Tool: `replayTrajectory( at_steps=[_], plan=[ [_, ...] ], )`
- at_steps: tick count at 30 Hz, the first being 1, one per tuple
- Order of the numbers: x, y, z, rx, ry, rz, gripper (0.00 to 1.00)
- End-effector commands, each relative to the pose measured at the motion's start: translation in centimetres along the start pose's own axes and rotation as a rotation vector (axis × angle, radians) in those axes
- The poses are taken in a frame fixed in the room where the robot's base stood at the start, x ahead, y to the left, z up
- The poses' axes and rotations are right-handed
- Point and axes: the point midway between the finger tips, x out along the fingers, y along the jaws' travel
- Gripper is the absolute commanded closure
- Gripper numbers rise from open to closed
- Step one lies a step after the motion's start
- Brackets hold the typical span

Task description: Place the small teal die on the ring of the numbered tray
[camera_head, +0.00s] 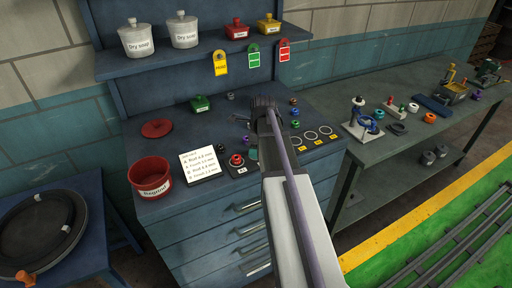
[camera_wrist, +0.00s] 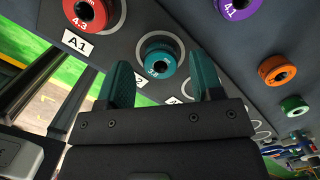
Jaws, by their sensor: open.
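The small teal die (camera_wrist: 158,66), marked 3.8, stands upright on the dark tray (camera_wrist: 122,48), beside a white label ending in 2. My gripper (camera_wrist: 163,76) is open. In the wrist view its two teal fingers appear on either side of the die, with a gap to each. I cannot tell how far above the die the fingertips are. A red die (camera_wrist: 85,10), marked 4.3, sits by label A1; it also shows in the head view (camera_head: 237,160). In the head view my arm hides most of this tray.
A purple die (camera_wrist: 237,5), an orange die (camera_wrist: 277,71) and a green die (camera_wrist: 294,106) stand nearby. A plate with empty rings and yellow labels (camera_head: 311,136) lies to the right. A red bowl (camera_head: 150,178) and a note card (camera_head: 203,164) are to the left.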

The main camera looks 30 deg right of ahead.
Motion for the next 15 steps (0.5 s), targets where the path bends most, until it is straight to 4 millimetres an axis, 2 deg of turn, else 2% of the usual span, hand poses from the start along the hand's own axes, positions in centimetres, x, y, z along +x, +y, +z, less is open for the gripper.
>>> replayTrajectory(
  at_steps=[1, 9, 12, 15],
  plan=[
    [-1.9, 0.0, 0.1, 0.000, 0.000, 0.000, 0.40],
    [-9.1, 0.0, 0.2, 0.000, 0.000, 0.000, 0.40],
    [-10.8, 0.0, 0.1, 0.000, 0.000, 0.000, 0.40],
    [-11.4, 0.0, 0.1, 0.000, 0.000, 0.000, 0.40]
  ],
)
